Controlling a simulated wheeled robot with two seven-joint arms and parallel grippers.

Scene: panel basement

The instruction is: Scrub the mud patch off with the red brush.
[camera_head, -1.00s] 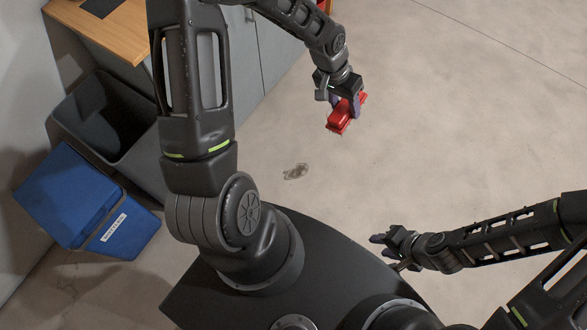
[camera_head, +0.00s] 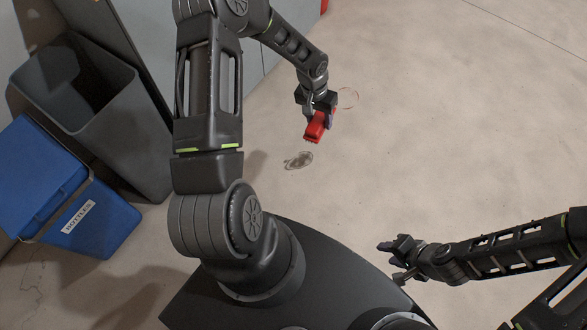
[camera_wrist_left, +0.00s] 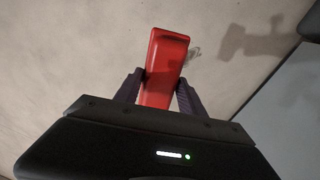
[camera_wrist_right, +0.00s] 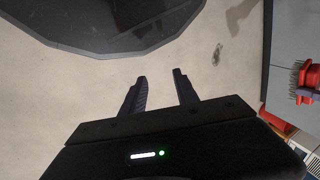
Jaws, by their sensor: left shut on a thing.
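The red brush (camera_head: 319,126) is held between the fingers of my left gripper (camera_head: 320,115), above the floor just up and right of the mud patch. The left wrist view shows the red back of the brush (camera_wrist_left: 163,68) between both fingers, and its shadow apart on the floor. The mud patch (camera_head: 298,160) is a small brownish-grey smear on the floor. It is partly hidden by the brush in the left wrist view (camera_wrist_left: 194,53) and clear in the right wrist view (camera_wrist_right: 217,53). Bristles show under the brush there (camera_wrist_right: 296,80). My right gripper (camera_head: 388,262) is open and empty, lower right.
A dark grey bin (camera_head: 125,130) and a blue lidded bin (camera_head: 105,232) stand at the left beside a grey cabinet (camera_head: 150,25). A thin red ring (camera_head: 348,98) shows on the floor beside my left gripper. The floor to the right is clear.

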